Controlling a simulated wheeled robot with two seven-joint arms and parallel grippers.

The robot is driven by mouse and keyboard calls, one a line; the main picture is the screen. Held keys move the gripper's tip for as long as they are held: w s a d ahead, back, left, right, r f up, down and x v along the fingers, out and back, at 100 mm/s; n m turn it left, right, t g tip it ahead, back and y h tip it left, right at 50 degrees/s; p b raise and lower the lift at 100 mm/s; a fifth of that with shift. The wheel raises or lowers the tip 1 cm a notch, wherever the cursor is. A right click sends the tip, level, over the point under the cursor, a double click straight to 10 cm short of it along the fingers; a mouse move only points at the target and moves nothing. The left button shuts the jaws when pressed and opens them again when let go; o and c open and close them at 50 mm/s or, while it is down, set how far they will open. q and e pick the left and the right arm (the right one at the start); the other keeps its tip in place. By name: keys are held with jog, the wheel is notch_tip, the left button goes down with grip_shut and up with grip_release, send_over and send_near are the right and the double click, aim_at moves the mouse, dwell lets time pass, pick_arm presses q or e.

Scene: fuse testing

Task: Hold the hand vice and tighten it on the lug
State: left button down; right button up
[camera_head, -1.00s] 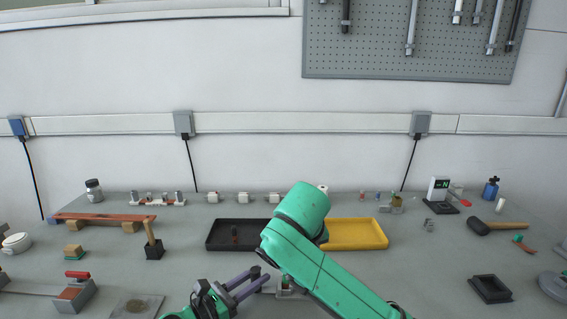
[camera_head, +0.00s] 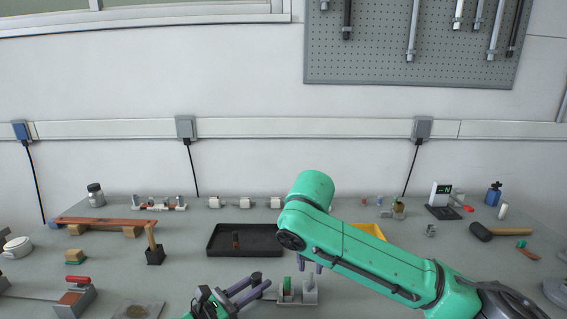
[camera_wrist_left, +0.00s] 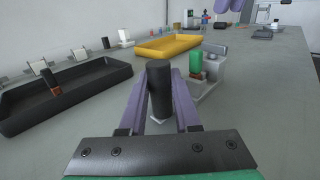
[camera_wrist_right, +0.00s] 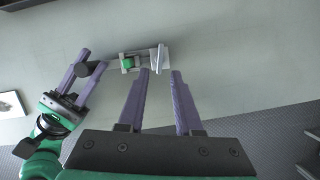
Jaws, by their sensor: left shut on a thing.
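My left gripper (camera_wrist_left: 160,112) is shut on the hand vice's black round handle (camera_wrist_left: 159,82), which stands up between its purple fingers. In the right wrist view, the left gripper (camera_wrist_right: 84,68) holds this handle beside a small pale fixture (camera_wrist_right: 150,57). A grey bar runs from the handle to the fixture. The fixture (camera_head: 309,297) carries a green cylinder (camera_wrist_left: 196,64) and an upright pale plate (camera_wrist_right: 162,58). My right gripper (camera_wrist_right: 160,72) is open and empty, its fingertips close to the plate. I cannot make out the lug or the vice's jaws.
A black tray (camera_head: 217,251) with a dark brown piece stands behind my left gripper. A yellow tray (camera_wrist_left: 150,51) is partly hidden behind my right arm in the head view. A wooden-handled block (camera_head: 154,254) and red-handled tool (camera_head: 76,290) stand at left. Bare bench lies around the fixture.

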aim_at(310, 280)
jog(key=shift+x, duration=3.05)
grip_shut()
